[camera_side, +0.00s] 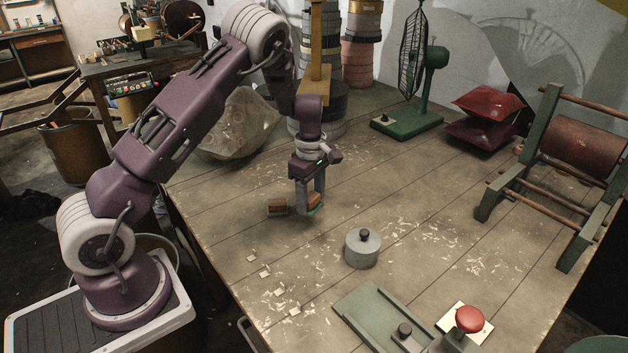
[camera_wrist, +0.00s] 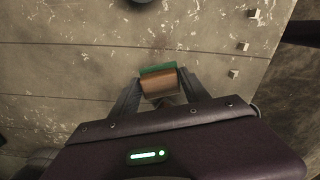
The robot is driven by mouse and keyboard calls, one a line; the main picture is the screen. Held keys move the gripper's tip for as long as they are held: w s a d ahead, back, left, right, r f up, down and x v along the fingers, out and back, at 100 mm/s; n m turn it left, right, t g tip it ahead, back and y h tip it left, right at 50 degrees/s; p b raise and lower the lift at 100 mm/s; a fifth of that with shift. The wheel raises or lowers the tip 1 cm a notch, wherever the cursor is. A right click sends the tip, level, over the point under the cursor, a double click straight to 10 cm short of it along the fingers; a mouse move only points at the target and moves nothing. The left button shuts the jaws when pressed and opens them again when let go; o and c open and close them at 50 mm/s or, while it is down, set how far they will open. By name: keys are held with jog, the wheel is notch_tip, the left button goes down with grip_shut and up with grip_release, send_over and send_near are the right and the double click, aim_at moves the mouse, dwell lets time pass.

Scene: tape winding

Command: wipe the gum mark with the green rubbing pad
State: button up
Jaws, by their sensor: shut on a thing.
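The green rubbing pad (camera_side: 317,210) has a brown wooden-looking back and is held between the fingers of my gripper (camera_side: 313,202). In the wrist view its green edge (camera_wrist: 158,69) shows beyond the brown back (camera_wrist: 160,83), with a finger of my gripper (camera_wrist: 160,92) on each side. The pad is low over the worktable (camera_side: 400,225); I cannot tell whether it touches. A faint brownish smudge (camera_wrist: 160,42) lies on the boards just beyond the pad in the wrist view, and may be the gum mark. I cannot make it out in the side view.
A small brown block (camera_side: 278,207) sits left of my gripper. A grey round weight with a knob (camera_side: 362,248) stands to the front right. Pale chips (camera_side: 265,274) lie near the front left edge. A green fan (camera_side: 410,118) and clear bag (camera_side: 238,125) stand behind.

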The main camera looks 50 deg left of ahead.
aim_at(328, 248)
jog(key=shift+d+f, duration=0.1)
jog(key=shift+f, duration=3.4)
jog(key=shift+d+f, duration=0.55)
jog(key=shift+c, duration=1.2)
jog(key=shift+d, duration=3.1)
jog(key=shift+a+r, duration=0.1)
jog(key=shift+a, duration=3.65)
jog(key=shift+r, duration=3.95)
